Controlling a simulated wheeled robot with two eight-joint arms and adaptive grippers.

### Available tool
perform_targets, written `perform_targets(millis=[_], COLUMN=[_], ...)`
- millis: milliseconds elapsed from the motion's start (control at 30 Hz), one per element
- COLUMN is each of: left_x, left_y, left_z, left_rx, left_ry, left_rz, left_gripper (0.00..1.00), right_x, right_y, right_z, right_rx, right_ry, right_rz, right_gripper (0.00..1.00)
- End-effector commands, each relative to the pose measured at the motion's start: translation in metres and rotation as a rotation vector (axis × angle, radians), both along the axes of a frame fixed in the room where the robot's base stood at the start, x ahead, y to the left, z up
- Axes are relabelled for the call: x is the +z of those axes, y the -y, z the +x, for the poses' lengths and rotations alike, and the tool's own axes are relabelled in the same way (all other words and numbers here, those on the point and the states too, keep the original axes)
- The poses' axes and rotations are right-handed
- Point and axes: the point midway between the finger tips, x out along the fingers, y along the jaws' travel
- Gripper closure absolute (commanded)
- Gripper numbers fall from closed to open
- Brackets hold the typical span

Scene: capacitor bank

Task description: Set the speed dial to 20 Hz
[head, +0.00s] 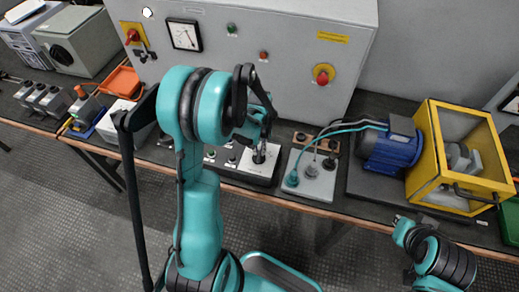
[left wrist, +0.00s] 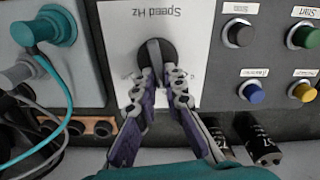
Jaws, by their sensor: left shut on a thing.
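The speed dial (left wrist: 153,54) is a black round knob on a white plate marked "Speed Hz" (left wrist: 150,14), which appears upside down in the left wrist view. My left gripper (left wrist: 158,75) is shut on the dial's knob, one finger on each side. The dial's pointer and most scale numbers are hidden or too small to read. In the head view my left gripper (head: 262,140) reaches down to the control panel (head: 262,178) on the bench. My right arm shows at the lower right, but its gripper cannot be made out.
Coloured push buttons (left wrist: 250,91) sit beside the dial plate. A socket plate (head: 308,182) with teal cables lies to the right, then a blue motor (head: 385,150) and a yellow guard frame (head: 437,180). A grey cabinet (head: 270,50) stands behind.

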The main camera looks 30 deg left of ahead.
Motion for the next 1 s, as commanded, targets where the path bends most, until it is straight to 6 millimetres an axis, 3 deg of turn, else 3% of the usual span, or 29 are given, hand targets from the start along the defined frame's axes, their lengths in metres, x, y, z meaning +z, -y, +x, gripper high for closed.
perform_targets(millis=[433,500,533,867,1000], left_x=[0.0,0.0,0.0,0.002,0.018], left_y=[0.0,0.0,0.0,0.0,0.0], left_z=[0.0,0.0,0.0,0.0,0.0], left_rx=[0.011,0.01,0.01,0.01,0.01], left_ry=[0.0,0.0,0.0,0.0,0.0], left_rz=[0.0,0.0,0.0,0.0,0.0], left_gripper=[1.0,0.74,0.69,0.69,0.69], right_x=[0.0,0.0,0.0,0.0,0.0], right_y=[0.0,0.0,0.0,0.0,0.0], right_z=[0.0,0.0,0.0,0.0,0.0], right_rx=[0.0,0.0,0.0,0.0,0.0], right_ry=[0.0,0.0,0.0,0.0,0.0], right_rz=[0.0,0.0,0.0,0.0,0.0], right_gripper=[1.0,1.0,1.0,1.0,1.0])
